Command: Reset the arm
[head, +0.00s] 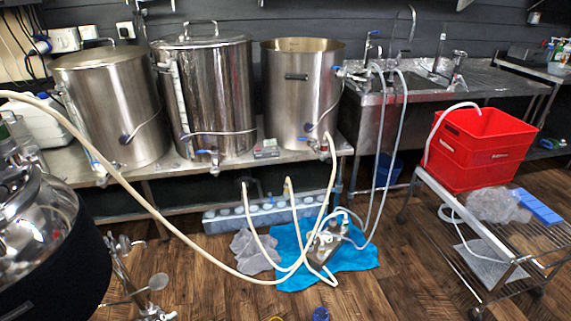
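Neither of my grippers shows in the head view, and I see no part of either arm for sure. Whether the grippers are open, shut or holding something is hidden from this view. The task names no other object.
Three steel kettles (212,100) stand on a steel bench (180,162). A cream hose (150,203) runs to a pump (325,240) by a blue cloth (350,262) on the floor. A red crate (480,150) sits on a wire cart (500,255). A black-wrapped vessel (50,255) fills the lower left.

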